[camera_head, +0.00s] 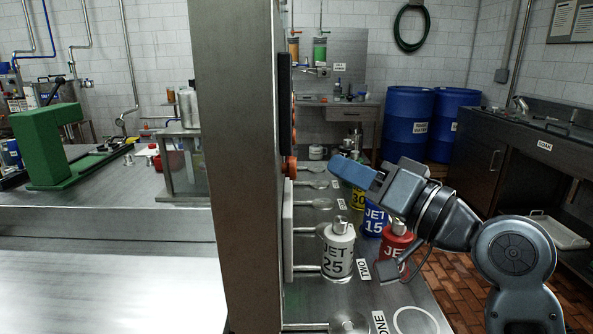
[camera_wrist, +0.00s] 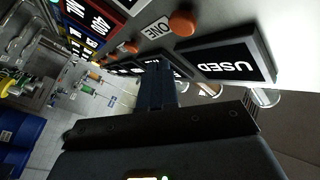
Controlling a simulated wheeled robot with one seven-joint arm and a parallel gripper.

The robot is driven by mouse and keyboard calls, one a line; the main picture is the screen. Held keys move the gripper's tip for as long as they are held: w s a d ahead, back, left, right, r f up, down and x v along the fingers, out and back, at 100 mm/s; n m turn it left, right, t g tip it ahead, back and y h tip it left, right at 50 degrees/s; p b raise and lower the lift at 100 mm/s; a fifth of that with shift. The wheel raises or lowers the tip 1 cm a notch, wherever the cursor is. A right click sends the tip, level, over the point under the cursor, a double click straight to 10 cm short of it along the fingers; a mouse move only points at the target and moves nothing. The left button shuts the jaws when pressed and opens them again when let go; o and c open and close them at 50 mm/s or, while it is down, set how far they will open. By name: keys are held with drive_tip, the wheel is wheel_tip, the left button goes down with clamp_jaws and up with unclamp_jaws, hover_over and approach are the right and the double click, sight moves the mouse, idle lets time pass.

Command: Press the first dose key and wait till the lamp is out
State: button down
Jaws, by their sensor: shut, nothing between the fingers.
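In the wrist view an orange round key (camera_wrist: 181,23) stands out from the pale panel beside a label reading ONE (camera_wrist: 155,29). A second orange key (camera_wrist: 131,47) is farther along the row. In the head view the panel is edge-on and an orange key (camera_head: 291,167) shows at its right side. My gripper (camera_head: 338,163) is shut and empty, its blue fingers pointing at the panel with a gap between. In the wrist view my fingers (camera_wrist: 155,70) are below the keys, apart from the ONE key. I cannot make out a lit lamp.
A dark USED plate (camera_wrist: 226,62) sits beside the ONE key. In the head view, white JET 25 (camera_head: 338,255), blue JET 15 (camera_head: 374,222), red (camera_head: 394,248) and yellow (camera_head: 357,199) canisters stand below my arm on the steel bench.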

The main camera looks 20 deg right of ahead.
drive_tip(key=shift+s+d, duration=0.2)
drive_tip(key=shift+d, duration=0.35)
drive_tip(key=shift+s+d, duration=0.15)
drive_tip(key=shift+d, duration=0.35)
